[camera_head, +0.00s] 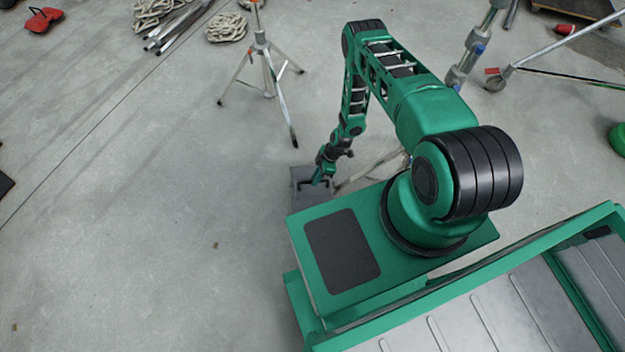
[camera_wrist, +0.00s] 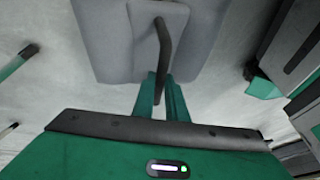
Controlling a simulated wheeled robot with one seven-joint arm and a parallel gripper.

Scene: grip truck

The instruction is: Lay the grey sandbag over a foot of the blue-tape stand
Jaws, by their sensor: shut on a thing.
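The grey sandbag (camera_head: 299,181) is low beside my green base, partly covered by my gripper. In the wrist view the sandbag (camera_wrist: 107,38) fills the top middle, with a dark strap handle (camera_wrist: 162,42). My gripper (camera_head: 321,178) is shut on this handle; its green fingers (camera_wrist: 163,98) show at the strap's lower end. I cannot tell whether the bag touches the floor. The blue-tape stand (camera_head: 469,62) is at upper right, a metal column with blue bands; my arm hides its lower part. A pale leg (camera_head: 368,169) shows just right of the bag, possibly this stand's foot.
Another tripod stand (camera_head: 265,62) stands at top middle. Coiled rope (camera_head: 226,27), metal poles (camera_head: 180,27) and a red item (camera_head: 42,20) lie at the back. A wheeled metal pole (camera_head: 545,48) is at upper right. The floor on the left is clear.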

